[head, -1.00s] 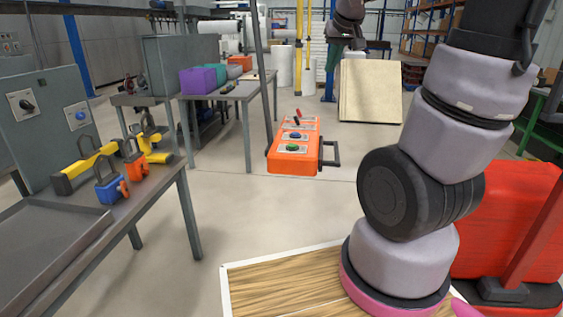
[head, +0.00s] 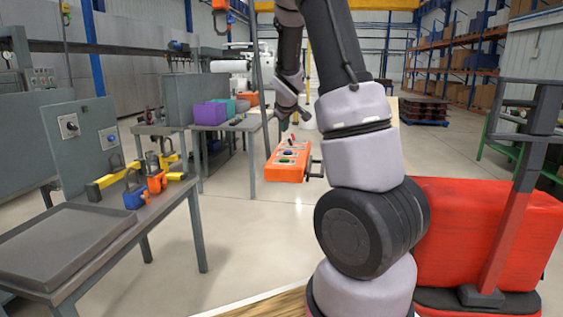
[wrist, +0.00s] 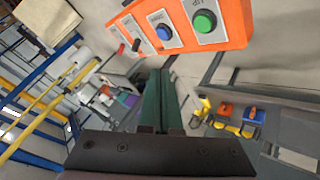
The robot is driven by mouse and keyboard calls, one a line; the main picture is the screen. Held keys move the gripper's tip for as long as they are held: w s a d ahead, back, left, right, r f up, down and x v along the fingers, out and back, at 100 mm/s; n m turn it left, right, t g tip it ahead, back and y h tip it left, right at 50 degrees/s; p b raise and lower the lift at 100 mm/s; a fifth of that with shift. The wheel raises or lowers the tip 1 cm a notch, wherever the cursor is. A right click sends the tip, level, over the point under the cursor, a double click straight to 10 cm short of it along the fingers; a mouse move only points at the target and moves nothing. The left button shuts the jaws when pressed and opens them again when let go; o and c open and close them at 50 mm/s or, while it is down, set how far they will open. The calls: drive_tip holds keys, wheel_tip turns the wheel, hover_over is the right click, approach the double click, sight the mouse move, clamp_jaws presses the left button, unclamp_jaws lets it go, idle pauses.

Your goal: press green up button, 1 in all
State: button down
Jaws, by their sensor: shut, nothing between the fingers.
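The orange control box (head: 289,173) hangs in mid-view in the head view, and it fills the upper part of the wrist view (wrist: 235,30). Its green button (wrist: 204,21) is a round cap on a pale label plate, at the box's end. A blue button (wrist: 163,33) and a red lever (wrist: 135,46) sit in a row beside it. My gripper (head: 284,126) is above the box in the head view. In the wrist view its dark green fingers (wrist: 163,72) are together and empty, pointing just below the blue button, apart from the green button. The contact gap is hard to judge.
A grey bench (head: 150,222) at the left holds a tray and several yellow, blue and orange items. Another table (head: 228,126) behind carries purple and teal bins (head: 209,114). A black handle (head: 314,170) sticks out from the box's right side. The floor before the box is clear.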

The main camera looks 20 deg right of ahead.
sight(285, 159)
drive_tip(key=shift+f, duration=4.4)
drive_tip(key=shift+f, duration=0.4)
drive_tip(key=shift+f, duration=0.45)
drive_tip(key=shift+r, duration=0.85)
drive_tip(key=shift+r, duration=2.55)
